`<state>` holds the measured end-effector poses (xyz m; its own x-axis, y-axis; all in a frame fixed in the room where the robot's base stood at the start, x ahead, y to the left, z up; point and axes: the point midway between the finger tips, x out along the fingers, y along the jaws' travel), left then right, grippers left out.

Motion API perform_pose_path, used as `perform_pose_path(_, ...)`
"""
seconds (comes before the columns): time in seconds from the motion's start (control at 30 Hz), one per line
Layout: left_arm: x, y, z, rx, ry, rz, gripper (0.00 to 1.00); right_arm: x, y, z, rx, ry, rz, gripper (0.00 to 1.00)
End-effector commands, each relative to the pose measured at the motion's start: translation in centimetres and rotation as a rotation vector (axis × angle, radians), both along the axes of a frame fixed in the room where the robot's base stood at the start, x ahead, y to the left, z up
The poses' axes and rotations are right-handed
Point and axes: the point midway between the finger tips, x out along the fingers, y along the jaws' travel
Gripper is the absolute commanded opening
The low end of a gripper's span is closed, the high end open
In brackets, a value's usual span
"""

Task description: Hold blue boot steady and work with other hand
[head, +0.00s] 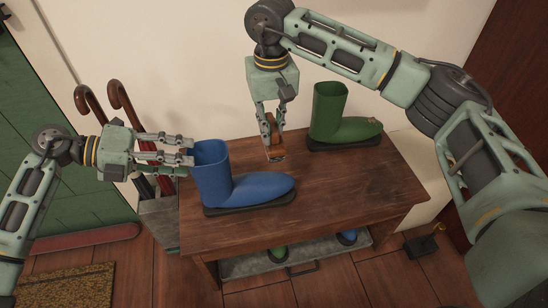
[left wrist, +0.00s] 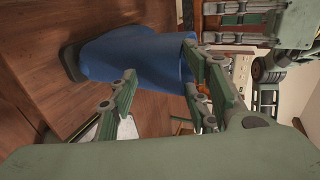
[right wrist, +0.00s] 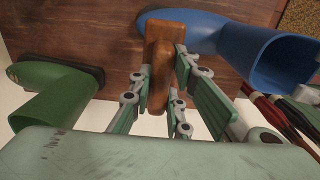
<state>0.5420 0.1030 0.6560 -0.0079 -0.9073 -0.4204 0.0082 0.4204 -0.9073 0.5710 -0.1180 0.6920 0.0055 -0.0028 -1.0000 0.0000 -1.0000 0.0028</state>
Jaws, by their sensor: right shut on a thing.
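The blue boot (head: 213,178) stands upright on a dark sole near the table's left front, toe to the right. My left gripper (head: 190,150) is at the upper left of its shaft, fingers spread; the left wrist view shows the boot (left wrist: 130,55) just beyond the fingertips (left wrist: 158,62). I cannot tell whether they touch it. My right gripper (head: 269,135) is shut on a brown wooden tool, perhaps a brush (head: 274,136), above the table right of the boot's shaft. The tool also shows in the right wrist view (right wrist: 160,62); its lower end is partly hidden.
A green boot (head: 328,115) stands on the wooden table (head: 350,185) at the back right. A stand of canes and umbrellas (head: 158,215) is left of the table. Other footwear (head: 279,254) sits on a low shelf below. The tabletop's right front is clear.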

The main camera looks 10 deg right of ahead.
Motion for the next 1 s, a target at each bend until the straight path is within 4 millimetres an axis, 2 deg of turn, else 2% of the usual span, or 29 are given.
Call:
perform_pose_path(0.03, -0.4, -0.3, -0.8, 0.008, 0.01, -0.01, 0.44, 0.0, 0.0, -0.1, 0.0, 0.0, 0.0, 0.0)
perform_pose_path(0.17, -0.4, -0.3, -0.7, 0.007, 0.009, -0.01, 0.54, 0.0, 0.0, -0.1, 0.0, 0.0, 0.0, 0.0)
perform_pose_path(0.6, -0.1, 0.1, 0.0, 0.001, 0.003, -0.004, 0.54, 0.0, 0.0, 0.0, 0.0, 0.0, 0.0, 0.0)
perform_pose_path(0.77, 0.0, 2.2, 1.0, 0.003, 0.004, -0.001, 0.54, 0.0, 0.0, 0.0, 0.0, 0.0, 0.0, 0.0)
perform_pose_path(1.0, 0.0, 6.9, 3.1, 0.004, 0.004, -0.002, 0.54, 0.0, 0.0, 0.0, 0.0, 0.0, 0.0, 0.0)
